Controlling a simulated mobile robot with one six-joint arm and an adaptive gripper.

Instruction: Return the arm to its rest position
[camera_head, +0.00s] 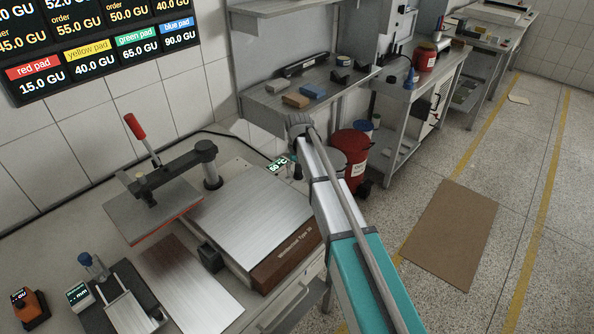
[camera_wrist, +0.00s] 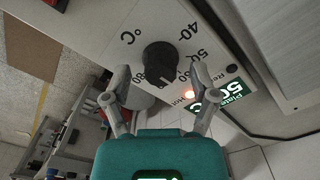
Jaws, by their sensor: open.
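My arm (camera_head: 365,280) reaches from the bottom of the head view up past the heated plate's right corner. Its far joint is at the elbow-like bend near the shelf, and I cannot make out the fingers there. In the wrist view my gripper (camera_wrist: 162,77) is open and empty, its two grey fingers spread. A black round dial knob (camera_wrist: 160,62) shows between and just beyond the fingertips, on a pale panel with temperature numbers. I cannot tell whether a finger touches it.
The hot plate (camera_head: 250,222) and red-handled press (camera_head: 155,195) are left of my arm. A red drum (camera_head: 352,160) stands behind it. The floor around the brown mat (camera_head: 452,233) is clear.

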